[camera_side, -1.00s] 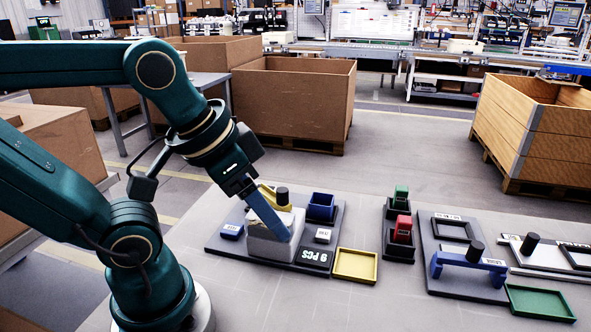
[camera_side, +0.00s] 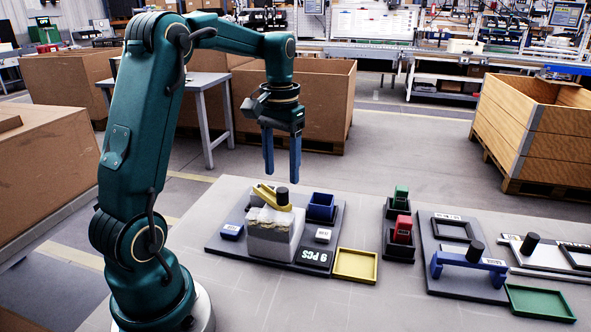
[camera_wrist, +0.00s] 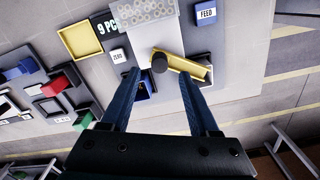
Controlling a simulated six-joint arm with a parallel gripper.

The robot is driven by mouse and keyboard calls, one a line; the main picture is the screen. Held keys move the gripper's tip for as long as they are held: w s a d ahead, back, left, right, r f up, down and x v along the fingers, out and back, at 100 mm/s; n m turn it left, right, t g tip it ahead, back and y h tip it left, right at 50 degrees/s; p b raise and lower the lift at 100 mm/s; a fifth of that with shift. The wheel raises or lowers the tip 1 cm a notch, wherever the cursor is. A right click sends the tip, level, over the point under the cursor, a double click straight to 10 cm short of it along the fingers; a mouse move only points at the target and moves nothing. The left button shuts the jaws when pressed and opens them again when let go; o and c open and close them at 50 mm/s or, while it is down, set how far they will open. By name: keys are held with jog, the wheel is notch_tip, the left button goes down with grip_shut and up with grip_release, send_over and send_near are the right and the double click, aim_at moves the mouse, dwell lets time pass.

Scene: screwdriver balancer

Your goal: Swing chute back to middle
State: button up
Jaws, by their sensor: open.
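The yellow chute (camera_side: 266,196) sits on top of the grey feeder block (camera_side: 270,238), swung off toward the far left in the side view. A black knob (camera_side: 282,197) stands at its near end. In the wrist view the chute (camera_wrist: 185,66) runs right from the knob (camera_wrist: 159,63) and slants down. A blue bin (camera_side: 321,207) stands right of the chute. My gripper (camera_side: 282,178) is open, fingers down, above the knob and apart from it. In the wrist view my fingertips (camera_wrist: 160,74) lie on either side of the knob.
A blue FEED pad (camera_side: 231,231), a ZERO pad (camera_side: 323,235) and a 9 PCS display (camera_side: 314,257) surround the block. A yellow tray (camera_side: 355,265) lies to the right, then a red block (camera_side: 402,230) and a blue bridge (camera_side: 468,264). Air around my gripper is clear.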

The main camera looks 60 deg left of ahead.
aim_at(282, 190)
jog(key=shift+f, duration=2.3)
grip_shut()
jog(key=shift+r, duration=0.1)
